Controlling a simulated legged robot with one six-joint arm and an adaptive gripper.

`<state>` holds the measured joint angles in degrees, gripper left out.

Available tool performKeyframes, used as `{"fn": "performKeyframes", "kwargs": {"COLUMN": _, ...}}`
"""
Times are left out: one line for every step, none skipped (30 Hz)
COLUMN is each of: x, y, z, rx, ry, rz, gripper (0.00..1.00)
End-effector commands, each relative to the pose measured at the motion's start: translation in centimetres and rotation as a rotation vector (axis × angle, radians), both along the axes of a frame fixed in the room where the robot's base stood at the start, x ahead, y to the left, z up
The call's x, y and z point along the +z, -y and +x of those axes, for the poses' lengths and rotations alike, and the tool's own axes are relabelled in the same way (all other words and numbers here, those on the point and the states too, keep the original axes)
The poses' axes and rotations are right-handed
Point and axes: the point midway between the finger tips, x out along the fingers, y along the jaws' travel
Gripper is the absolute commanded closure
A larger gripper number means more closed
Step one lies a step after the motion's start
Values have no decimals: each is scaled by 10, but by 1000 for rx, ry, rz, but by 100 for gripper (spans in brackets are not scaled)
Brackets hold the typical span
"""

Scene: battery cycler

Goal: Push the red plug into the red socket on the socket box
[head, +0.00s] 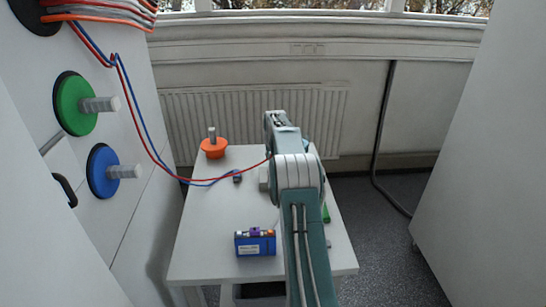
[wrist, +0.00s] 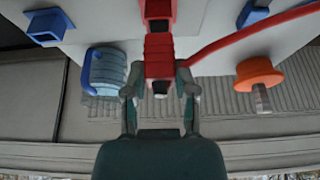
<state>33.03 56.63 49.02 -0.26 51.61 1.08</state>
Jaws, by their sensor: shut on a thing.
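My gripper (wrist: 159,92) is shut on the red plug (wrist: 158,58) in the wrist view, one finger on each side. The red cable runs off to the right there. The red socket (wrist: 158,8) is straight above the plug at the top edge, in line with it. I cannot tell whether plug and socket touch or whether the tip is inside. A blue socket (wrist: 48,24) is at the upper left. In the head view my arm covers the gripper, the plug and most of what may be the socket box, a grey block (head: 263,180).
The blue plug (head: 237,176) lies left of my arm on the white table (head: 205,235). An orange knob with a post (head: 214,148) stands at the back left. A blue battery-like box (head: 255,243) is near the front. The cabinet with green (head: 72,104) and blue (head: 98,171) knobs stands left.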

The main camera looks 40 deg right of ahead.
Motion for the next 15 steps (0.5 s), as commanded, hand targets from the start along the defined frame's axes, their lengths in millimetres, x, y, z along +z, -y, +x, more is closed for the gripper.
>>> {"fn": "performKeyframes", "kwargs": {"x": 0, "y": 0, "z": 0, "rx": 0, "ry": 1, "rz": -1, "gripper": 100}}
{"fn": "performKeyframes", "kwargs": {"x": 0, "y": 0, "z": 0, "rx": 0, "ry": 1, "rz": -1, "gripper": 100}}
{"fn": "performKeyframes", "kwargs": {"x": 0, "y": 0, "z": 0, "rx": 0, "ry": 1, "rz": -1, "gripper": 100}}
{"fn": "performKeyframes", "kwargs": {"x": 0, "y": 0, "z": 0, "rx": 0, "ry": 1, "rz": -1, "gripper": 100}}
{"fn": "performKeyframes", "kwargs": {"x": 0, "y": 0, "z": 0, "rx": 0, "ry": 1, "rz": -1, "gripper": 100}}
{"fn": "performKeyframes", "kwargs": {"x": 0, "y": 0, "z": 0, "rx": 0, "ry": 0, "rz": 0, "gripper": 100}}
{"fn": "performKeyframes", "kwargs": {"x": 0, "y": 0, "z": 0, "rx": 0, "ry": 0, "rz": 0, "gripper": 100}}
{"fn": "performKeyframes", "kwargs": {"x": -1, "y": 0, "z": 0, "rx": 0, "ry": 0, "rz": 0, "gripper": 100}}
{"fn": "performKeyframes", "kwargs": {"x": -1, "y": 0, "z": 0, "rx": 0, "ry": 0, "rz": 0, "gripper": 100}}
{"fn": "performKeyframes", "kwargs": {"x": -1, "y": 0, "z": 0, "rx": 0, "ry": 0, "rz": 0, "gripper": 100}}
{"fn": "performKeyframes", "kwargs": {"x": -2, "y": 0, "z": 0, "rx": 0, "ry": 0, "rz": 0, "gripper": 100}}
{"fn": "performKeyframes", "kwargs": {"x": -2, "y": 0, "z": 0, "rx": 0, "ry": 0, "rz": 0, "gripper": 100}}
{"fn": "performKeyframes", "kwargs": {"x": -3, "y": 0, "z": 0, "rx": 0, "ry": 0, "rz": 0, "gripper": 100}}
{"fn": "performKeyframes", "kwargs": {"x": -3, "y": 0, "z": 0, "rx": 0, "ry": 0, "rz": 0, "gripper": 100}}
{"fn": "performKeyframes", "kwargs": {"x": -4, "y": 0, "z": 0, "rx": 0, "ry": 0, "rz": 0, "gripper": 100}}
